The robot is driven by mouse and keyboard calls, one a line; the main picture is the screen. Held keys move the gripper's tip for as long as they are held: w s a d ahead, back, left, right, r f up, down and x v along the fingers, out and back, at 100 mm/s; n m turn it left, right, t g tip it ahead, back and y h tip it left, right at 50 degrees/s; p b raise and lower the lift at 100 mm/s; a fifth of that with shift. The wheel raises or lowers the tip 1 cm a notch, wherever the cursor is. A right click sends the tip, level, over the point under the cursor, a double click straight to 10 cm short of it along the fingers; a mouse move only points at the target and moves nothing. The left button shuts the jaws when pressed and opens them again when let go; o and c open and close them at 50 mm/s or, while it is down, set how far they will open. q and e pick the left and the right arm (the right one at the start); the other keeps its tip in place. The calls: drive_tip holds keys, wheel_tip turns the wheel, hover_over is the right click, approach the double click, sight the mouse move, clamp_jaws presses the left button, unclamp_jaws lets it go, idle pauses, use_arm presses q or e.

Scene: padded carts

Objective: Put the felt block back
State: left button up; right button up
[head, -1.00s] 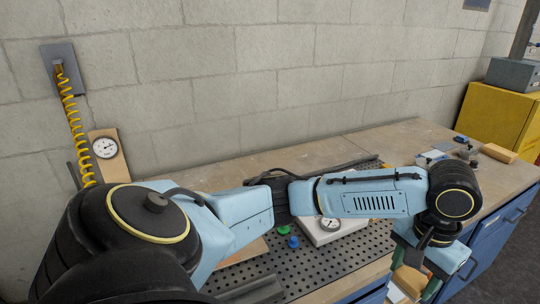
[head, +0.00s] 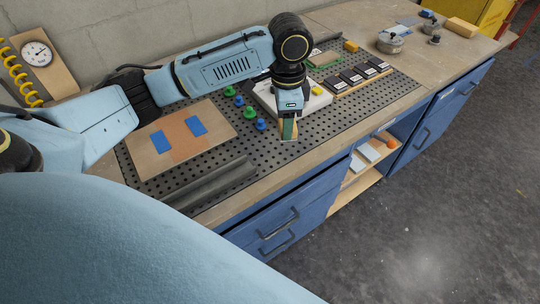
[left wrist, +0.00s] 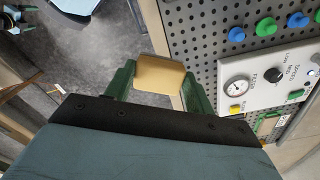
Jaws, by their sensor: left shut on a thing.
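My left gripper (head: 289,127) has green fingers and is shut on a tan block, which I take to be the felt block (left wrist: 160,75). In the left wrist view the block sits between the two fingertips (left wrist: 158,88). In the head view the gripper points down over the front edge of the black perforated bench plate (head: 255,153); the arm and fingers mostly hide the block. In the left wrist view, a small dark green and pale shape at the top left corner may be my right gripper (left wrist: 17,20); its jaws are too small to read.
A white gauge panel (left wrist: 266,85) and green and blue knobs (head: 249,112) stand close to the gripper. A wooden board (head: 178,157) with blue and orange patches lies left. An open shelf (head: 365,157) is below the bench. The floor at right is clear.

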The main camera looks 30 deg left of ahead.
use_arm(q)
drive_tip(key=a+f+m+b, duration=0.1)
drive_tip(key=a+f+m, duration=0.1)
drive_tip(key=f+m, duration=0.2)
drive_tip(key=w+a+f+m, duration=0.1)
drive_tip(key=f+m, duration=0.3)
drive_tip(key=f, duration=0.2)
drive_tip(key=w+a+f+m+b, duration=0.1)
drive_tip(key=a+f+m, duration=0.1)
drive_tip(key=f+m, duration=0.2)
drive_tip(key=shift+w+a+f+b, duration=0.1)
drive_tip(key=shift+a+f+b, duration=0.1)
drive_tip(key=shift+f, duration=0.2)
drive_tip(key=shift+w+a+f+b, duration=0.1)
drive_tip(key=shift+f+b, duration=0.05)
drive_tip(key=shift+f, duration=0.25)
drive_tip(key=shift+f, duration=0.1)
drive_tip(key=shift+f, duration=0.1)
drive_tip(key=o, duration=0.9)
drive_tip(key=shift+o, duration=0.2)
wheel_tip(320, 180, up, 12)
drive_tip(key=p, duration=0.2)
drive_tip(key=shift+r, duration=0.25)
